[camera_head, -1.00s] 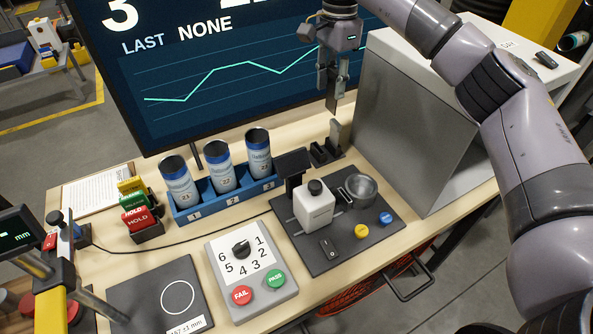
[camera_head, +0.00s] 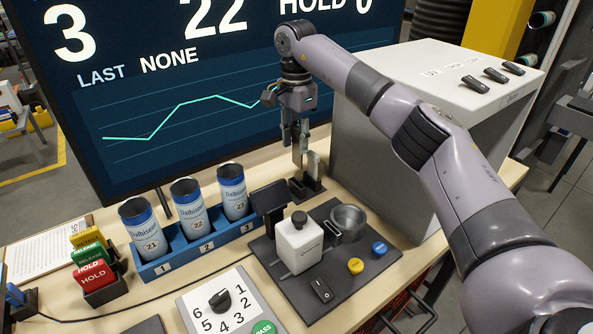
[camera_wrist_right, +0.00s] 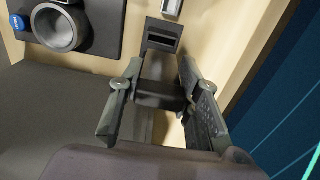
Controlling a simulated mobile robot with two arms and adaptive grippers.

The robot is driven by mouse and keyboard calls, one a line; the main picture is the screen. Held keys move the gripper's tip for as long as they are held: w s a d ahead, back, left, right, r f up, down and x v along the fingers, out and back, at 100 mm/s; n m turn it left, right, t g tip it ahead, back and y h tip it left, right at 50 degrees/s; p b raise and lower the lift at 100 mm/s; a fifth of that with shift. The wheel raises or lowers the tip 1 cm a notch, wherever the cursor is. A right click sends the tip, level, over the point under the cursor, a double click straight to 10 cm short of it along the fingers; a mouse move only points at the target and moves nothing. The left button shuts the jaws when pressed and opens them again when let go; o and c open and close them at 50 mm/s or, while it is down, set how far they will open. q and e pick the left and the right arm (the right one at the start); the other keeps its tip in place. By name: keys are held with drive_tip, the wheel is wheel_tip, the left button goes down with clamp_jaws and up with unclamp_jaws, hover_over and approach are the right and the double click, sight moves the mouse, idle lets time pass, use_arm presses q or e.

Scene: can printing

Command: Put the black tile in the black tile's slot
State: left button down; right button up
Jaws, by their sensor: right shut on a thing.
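The black tile (camera_wrist_right: 160,92) is a dark flat block between the two fingers of my right gripper (camera_wrist_right: 160,103) in the right wrist view. The gripper also shows in the head view (camera_head: 299,147), pointing down just above a small black holder (camera_head: 307,187). In the wrist view, the holder's empty dark slot (camera_wrist_right: 162,39) lies just beyond the tile. In the head view, the held tile is hard to tell from the dark fingers. My left gripper is not in view.
A large grey box (camera_head: 385,130) stands close right of the gripper and a big screen (camera_head: 150,90) behind it. A blue rack (camera_head: 203,240) with three cans is at the left. A dark mat (camera_head: 375,262) with a white device and metal cup is in front.

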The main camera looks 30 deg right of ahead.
sight(297, 127)
wheel_tip(297, 127, down, 9)
drive_tip(key=shift+r+p, duration=0.2)
drive_tip(key=shift+p, duration=0.35)
drive_tip(key=shift+f, duration=0.1)
drive_tip(key=shift+f, duration=0.1)
drive_tip(key=o, duration=1.1)
drive_tip(key=shift+c, duration=0.2)
wheel_tip(297, 127, up, 12)
drive_tip(key=shift+w+r+b, duration=0.1)
drive_tip(key=shift+r+b, duration=0.05)
drive_tip(key=shift+b, duration=0.75)
